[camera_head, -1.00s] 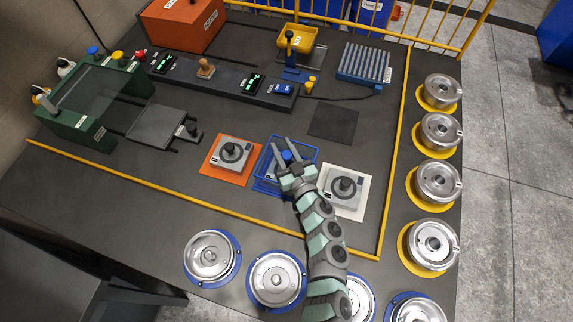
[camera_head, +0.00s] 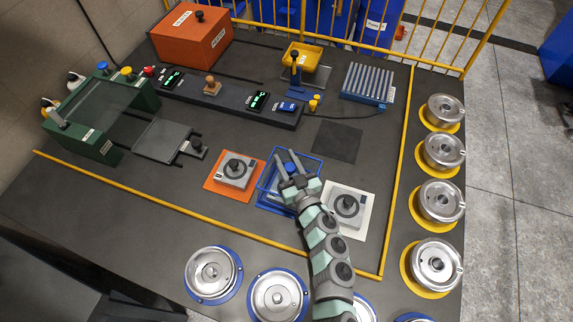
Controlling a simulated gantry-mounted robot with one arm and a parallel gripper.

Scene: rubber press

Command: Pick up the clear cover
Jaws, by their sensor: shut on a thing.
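The clear cover (camera_head: 317,165) is a see-through box with blue edges. It stands at the middle front of the table, around a blue pad, between an orange pad and a white pad. A blue knob (camera_head: 289,167) is at its top. My gripper (camera_head: 287,165) reaches in from the front right and is shut on the knob of the cover. My gripper and wrist hide part of the cover and most of what is under it. I cannot tell whether the cover is clear of the pad.
Grey blocks with dark knobs sit on the orange pad (camera_head: 212,187) and the white pad (camera_head: 366,219), close on either side. A green press (camera_head: 99,112) stands at the left. Round metal moulds (camera_head: 434,200) line the right edge. A bare dark square (camera_head: 337,142) lies behind.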

